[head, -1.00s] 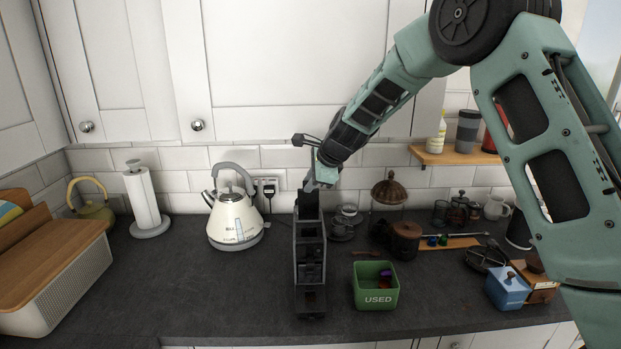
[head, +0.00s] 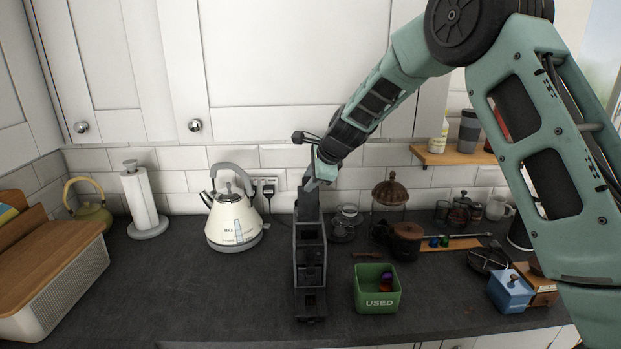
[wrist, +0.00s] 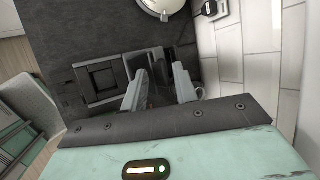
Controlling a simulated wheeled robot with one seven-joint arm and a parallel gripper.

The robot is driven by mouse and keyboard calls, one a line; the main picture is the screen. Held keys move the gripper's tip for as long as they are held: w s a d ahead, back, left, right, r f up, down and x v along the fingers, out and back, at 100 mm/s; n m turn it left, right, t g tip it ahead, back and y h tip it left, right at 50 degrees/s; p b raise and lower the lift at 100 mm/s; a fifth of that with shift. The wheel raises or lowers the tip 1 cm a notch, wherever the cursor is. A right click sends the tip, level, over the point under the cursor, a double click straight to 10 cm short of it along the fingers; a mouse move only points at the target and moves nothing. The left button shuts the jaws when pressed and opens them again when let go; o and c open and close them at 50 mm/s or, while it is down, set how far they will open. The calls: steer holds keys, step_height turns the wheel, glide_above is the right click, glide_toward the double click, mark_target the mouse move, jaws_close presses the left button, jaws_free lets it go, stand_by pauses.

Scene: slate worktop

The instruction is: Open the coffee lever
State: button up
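The dark grey coffee machine (head: 309,262) stands upright on the worktop near the middle of the head view. Its lever (head: 308,203) is at the top, tilted up towards my gripper (head: 313,181). My gripper is at the top of the lever, close against it. Whether it touches the lever is too small to tell. In the wrist view, my gripper's two fingers (wrist: 160,88) stand apart, with dark machine parts seen between and beyond them. The machine's body (wrist: 98,80) lies left of the fingers there.
A green USED box (head: 377,302) stands right of the machine, with pods inside. A cream kettle (head: 233,219) is to the left. Jars, a grinder (head: 510,291) and a wooden board crowd the right. The worktop (head: 190,290) is clear at front left.

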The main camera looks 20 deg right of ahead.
steer(key=shift+r, duration=0.1)
steer(key=b+v, duration=0.4)
steer(key=v, duration=1.3)
steer(key=shift+d+r, duration=0.1)
steer(key=s+a+f+n+g+b, duration=0.5)
steer(key=s+a+f+n, duration=1)
steer(key=s+a, duration=0.3)
steer(key=s+f+n+b, duration=0.1)
steer(key=s+f+n, duration=0.2)
steer(key=s, duration=0.3)
steer(key=s+f+n+g+h, duration=0.1)
steer(key=s+f+n, duration=0.2)
steer(key=s+n, duration=0.2)
steer(key=s+d+f+n+g+h+b, duration=0.1)
steer(key=s+f+n, duration=0.3)
steer(key=s, duration=0.5)
steer(key=shift+s+n+b, duration=0.15)
steer(key=shift+n+b, duration=0.2)
steer(key=shift+n, duration=0.25)
